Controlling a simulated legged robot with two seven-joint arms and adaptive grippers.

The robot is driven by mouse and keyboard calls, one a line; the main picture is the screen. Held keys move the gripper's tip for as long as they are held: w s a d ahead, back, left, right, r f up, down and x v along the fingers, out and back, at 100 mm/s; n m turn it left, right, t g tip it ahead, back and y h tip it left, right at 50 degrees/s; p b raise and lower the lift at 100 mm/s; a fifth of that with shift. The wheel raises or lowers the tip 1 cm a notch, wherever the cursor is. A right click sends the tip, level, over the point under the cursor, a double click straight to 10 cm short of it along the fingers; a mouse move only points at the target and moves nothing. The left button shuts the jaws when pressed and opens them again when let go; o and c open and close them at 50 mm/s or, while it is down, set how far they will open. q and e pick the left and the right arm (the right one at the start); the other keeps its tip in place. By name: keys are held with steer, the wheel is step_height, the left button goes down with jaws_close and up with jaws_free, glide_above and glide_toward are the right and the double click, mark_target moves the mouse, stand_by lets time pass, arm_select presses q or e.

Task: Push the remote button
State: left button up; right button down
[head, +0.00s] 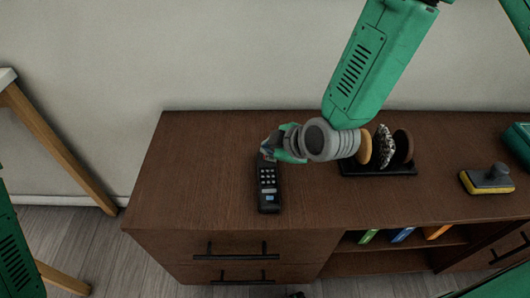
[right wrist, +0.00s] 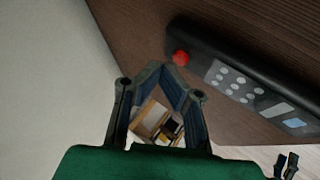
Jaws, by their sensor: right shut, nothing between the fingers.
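The remote (head: 268,190) is a long black handset with pale keys and a small screen, lying on the brown cabinet top. In the right wrist view the remote (right wrist: 245,85) shows a red button (right wrist: 180,58) at its end. My right gripper (head: 267,153) is shut and empty at the far end of the remote, hiding that end in the head view. In the right wrist view its fingertips (right wrist: 170,70) meet right beside the red button; I cannot tell whether they touch it.
The brown cabinet (head: 205,185) has drawers in front and a shelf with books. A black rack (head: 378,169) with round discs stands right of my right gripper. A yellow-and-grey brush (head: 487,180) lies farther right. The cabinet top left of the remote is clear.

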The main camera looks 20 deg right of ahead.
steer(key=shift+d+r, duration=0.1)
steer(key=shift+d, duration=0.25)
steer(key=r+p, duration=0.1)
steer(key=d+r+p, duration=0.1)
steer(key=shift+r+p, duration=0.2)
steer(key=shift+p, duration=0.2)
steer(key=r+p, duration=0.1)
steer(key=a+r+p, duration=0.1)
steer(key=shift+r, duration=0.35)
steer(key=shift+a+r+p, duration=0.2)
steer(key=shift+r+p, duration=0.25)
steer(key=shift+p, duration=0.15)
steer(key=shift+d+f, duration=0.2)
steer(key=shift+d, duration=0.1)
arm_select(q)
step_height(320, 180, up, 6)
steer(key=d, duration=0.1)
arm_select(e)
steer(key=shift+d, duration=0.25)
steer(key=shift+a, duration=0.1)
